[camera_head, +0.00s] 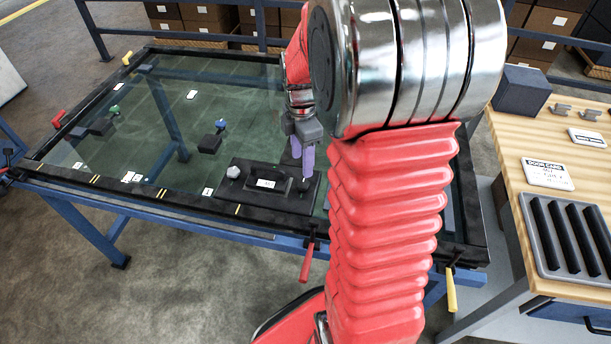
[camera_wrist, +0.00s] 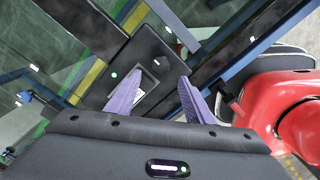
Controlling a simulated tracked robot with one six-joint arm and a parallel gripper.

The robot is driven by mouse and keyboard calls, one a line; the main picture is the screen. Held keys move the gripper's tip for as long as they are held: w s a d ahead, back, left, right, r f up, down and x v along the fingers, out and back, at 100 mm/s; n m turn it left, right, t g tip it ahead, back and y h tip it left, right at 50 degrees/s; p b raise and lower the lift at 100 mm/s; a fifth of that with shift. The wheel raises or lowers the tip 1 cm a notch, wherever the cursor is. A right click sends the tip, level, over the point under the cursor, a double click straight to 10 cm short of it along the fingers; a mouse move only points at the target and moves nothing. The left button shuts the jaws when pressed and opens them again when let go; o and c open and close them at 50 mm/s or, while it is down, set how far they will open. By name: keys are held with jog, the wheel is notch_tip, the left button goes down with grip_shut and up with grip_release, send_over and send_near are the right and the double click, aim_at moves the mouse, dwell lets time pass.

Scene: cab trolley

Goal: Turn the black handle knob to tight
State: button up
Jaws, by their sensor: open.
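A black handle plate (camera_head: 270,203) lies on the near edge of the glass panel, with a raised black handle bearing a white label (camera_head: 266,183). A pale grey faceted knob (camera_head: 232,172) sits at its left end; I cannot tell whether it is the handle knob of the task. My gripper (camera_head: 303,160) points down over the plate's right end. In the wrist view its two purple fingers (camera_wrist: 158,92) are open over the black plate (camera_wrist: 150,58), with a white label partly behind the left finger. No contact can be made out, and a knob between the fingers is not clearly visible.
My red arm hides the panel's right part.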

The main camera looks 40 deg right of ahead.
aim_at(303, 182)
notch_tip(303, 182, down, 8)
jog(key=shift+f, duration=0.15)
dwell(0.3)
